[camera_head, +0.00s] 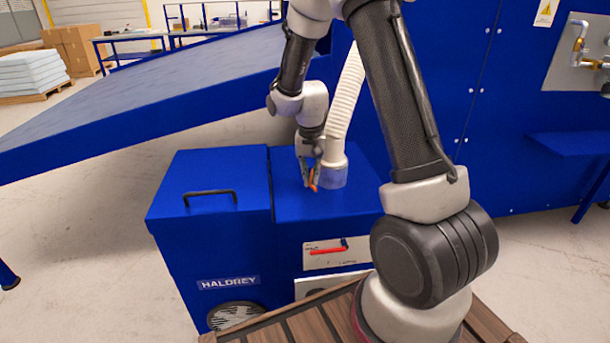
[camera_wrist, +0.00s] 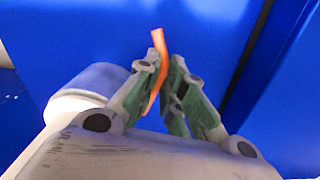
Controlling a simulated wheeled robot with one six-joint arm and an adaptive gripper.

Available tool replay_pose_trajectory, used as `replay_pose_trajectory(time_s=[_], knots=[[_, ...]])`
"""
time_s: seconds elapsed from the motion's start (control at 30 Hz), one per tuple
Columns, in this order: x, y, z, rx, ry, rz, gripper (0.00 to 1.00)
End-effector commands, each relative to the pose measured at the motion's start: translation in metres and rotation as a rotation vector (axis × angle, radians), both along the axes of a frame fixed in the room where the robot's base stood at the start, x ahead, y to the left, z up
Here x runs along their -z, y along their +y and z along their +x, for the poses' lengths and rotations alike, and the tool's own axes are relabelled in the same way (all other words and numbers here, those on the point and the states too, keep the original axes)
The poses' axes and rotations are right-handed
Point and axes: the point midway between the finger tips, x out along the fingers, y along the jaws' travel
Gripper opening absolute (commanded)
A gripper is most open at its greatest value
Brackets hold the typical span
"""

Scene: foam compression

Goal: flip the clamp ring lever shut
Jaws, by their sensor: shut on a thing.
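The clamp ring lever is a thin orange strip (camera_wrist: 156,70), seen between my gripper's fingers in the wrist view. It also shows as a small orange piece (camera_head: 314,180) below the fingertips in the head view. My gripper (camera_head: 310,172) points down over the blue cabinet top and is shut on the lever. The fingertips (camera_wrist: 165,68) press on it from both sides. The clamp ring itself is too small to make out.
The blue HALDREY cabinet (camera_head: 225,250) has a black handle (camera_head: 210,193) on its left lid. A large sloping blue panel (camera_head: 140,90) rises behind. A blue machine wall (camera_head: 500,100) stands at the right. The cabinet top left of my gripper is clear.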

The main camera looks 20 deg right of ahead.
Motion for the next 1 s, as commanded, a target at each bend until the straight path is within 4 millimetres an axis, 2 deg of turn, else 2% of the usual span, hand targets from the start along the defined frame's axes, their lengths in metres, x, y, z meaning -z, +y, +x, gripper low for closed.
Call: replay_pose_trajectory(time_s=[0.2,0.5,1.0], knots=[[-0.001,-0.011,-0.005,-0.171,-0.002,0.0,0.0],[-0.001,-0.02,-0.008,-0.326,-0.002,-0.001,0.0],[-0.001,-0.024,-0.008,-0.385,-0.002,-0.001,0.0]])
